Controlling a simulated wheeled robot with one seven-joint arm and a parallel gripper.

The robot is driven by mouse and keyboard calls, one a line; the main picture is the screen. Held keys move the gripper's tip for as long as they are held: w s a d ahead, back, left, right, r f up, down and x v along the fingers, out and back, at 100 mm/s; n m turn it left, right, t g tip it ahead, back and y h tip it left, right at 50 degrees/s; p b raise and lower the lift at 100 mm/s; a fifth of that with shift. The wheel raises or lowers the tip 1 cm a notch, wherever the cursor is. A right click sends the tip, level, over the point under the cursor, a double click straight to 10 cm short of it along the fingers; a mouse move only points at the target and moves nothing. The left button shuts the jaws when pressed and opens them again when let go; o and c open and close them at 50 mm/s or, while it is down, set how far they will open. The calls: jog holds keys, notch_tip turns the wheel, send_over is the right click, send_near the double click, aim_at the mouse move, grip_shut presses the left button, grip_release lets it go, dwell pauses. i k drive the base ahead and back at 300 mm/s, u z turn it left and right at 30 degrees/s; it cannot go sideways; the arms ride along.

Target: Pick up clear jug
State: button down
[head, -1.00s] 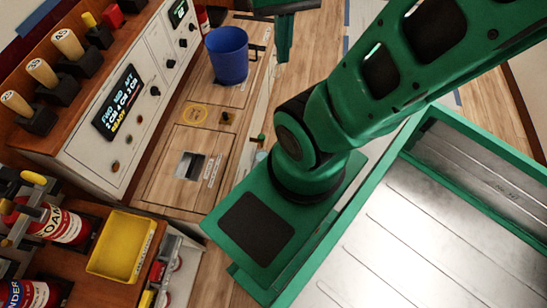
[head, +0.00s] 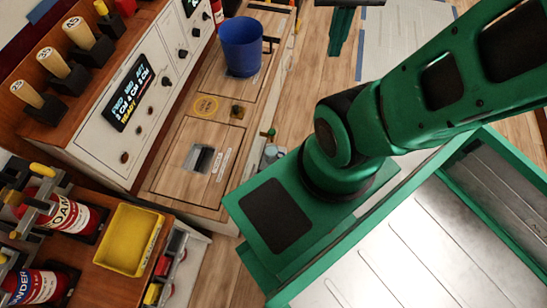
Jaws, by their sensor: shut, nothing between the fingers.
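A small clear, greyish vessel (head: 270,154), which may be the clear jug, shows at the right edge of the wooden counter. It is partly hidden behind my own green body, and its full shape cannot be made out. My gripper (head: 340,48) shows at the top edge, only in part, with its dark green fingers pointing down. It is shut and empty. It is well apart from the clear vessel, above and to the right of it in the picture.
A blue bucket (head: 241,46) stands on the wooden counter (head: 165,180). A control panel (head: 125,95) with several levers is at the left. A yellow tray (head: 129,240) and red bottles (head: 65,215) are at the lower left. Wooden floor lies beyond the counter.

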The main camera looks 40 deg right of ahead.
aim_at(271, 149)
jog(key=k, duration=2.1)
jog(key=u, duration=0.6)
jog(key=i, duration=1)
jog(key=z, duration=0.05)
